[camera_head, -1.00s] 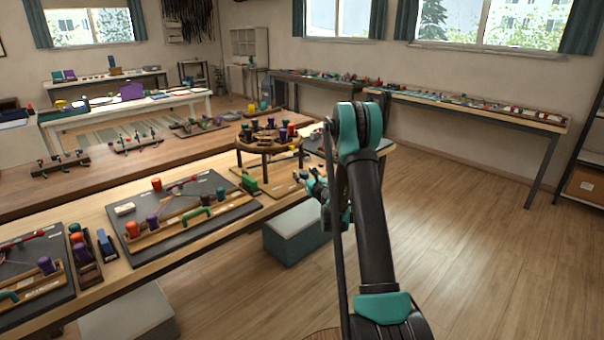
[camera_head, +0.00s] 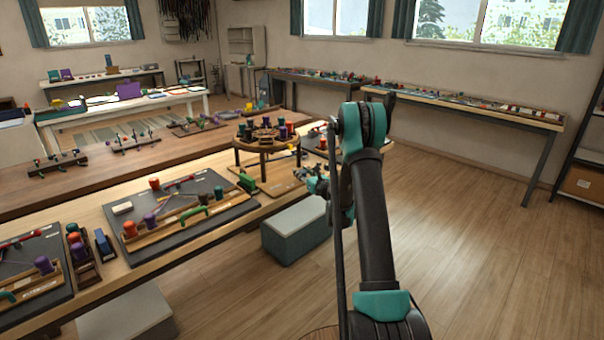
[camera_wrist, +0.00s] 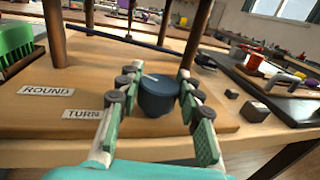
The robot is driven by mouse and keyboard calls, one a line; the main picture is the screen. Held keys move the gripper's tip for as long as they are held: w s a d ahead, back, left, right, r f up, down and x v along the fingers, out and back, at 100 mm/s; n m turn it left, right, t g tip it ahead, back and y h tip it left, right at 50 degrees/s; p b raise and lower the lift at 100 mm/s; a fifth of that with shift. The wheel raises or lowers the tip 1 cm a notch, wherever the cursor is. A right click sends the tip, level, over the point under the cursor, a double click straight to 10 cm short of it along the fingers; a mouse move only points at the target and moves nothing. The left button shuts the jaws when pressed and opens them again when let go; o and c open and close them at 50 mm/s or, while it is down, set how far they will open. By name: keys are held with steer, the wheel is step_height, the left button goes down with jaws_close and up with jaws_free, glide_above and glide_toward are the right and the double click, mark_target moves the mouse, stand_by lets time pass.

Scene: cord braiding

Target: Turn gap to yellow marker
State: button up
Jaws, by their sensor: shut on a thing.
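The round wooden braiding disk (camera_head: 266,144) stands on legs on the light wooden bench, with several coloured bobbins on its top. In the wrist view its dark legs (camera_wrist: 164,20) rise out of the frame, so its top is hidden there. A dark blue round knob (camera_wrist: 157,97) with a white line on top sits on the wooden base, beside the labels "ROUND" (camera_wrist: 46,91) and "TURN" (camera_wrist: 82,114). My gripper (camera_wrist: 157,84) is shut on the knob, one finger on each side. My gripper is small in the head view (camera_head: 314,185). I cannot make out the gap or the yellow marker clearly.
A green block (camera_wrist: 14,45) is at the left of the base in the wrist view. Two small dark blocks (camera_wrist: 256,111) lie to the right, near a dark board. A grey box (camera_head: 295,232) stands on the floor below the bench. Open floor lies to the right.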

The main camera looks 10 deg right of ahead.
steer(key=n+g+y, duration=0.1)
steer(key=y, duration=0.1)
steer(key=n+g+y, duration=0.1)
steer(key=n+y, duration=0.1)
steer(key=shift+d+g, duration=0.15)
steer(key=shift+g, duration=0.15)
steer(key=shift+n+g+y, duration=2.1)
steer(key=shift+g, duration=0.6)
steer(key=o, duration=1.2)
steer(key=v, duration=1.2)
steer(key=shift+f, duration=0.2)
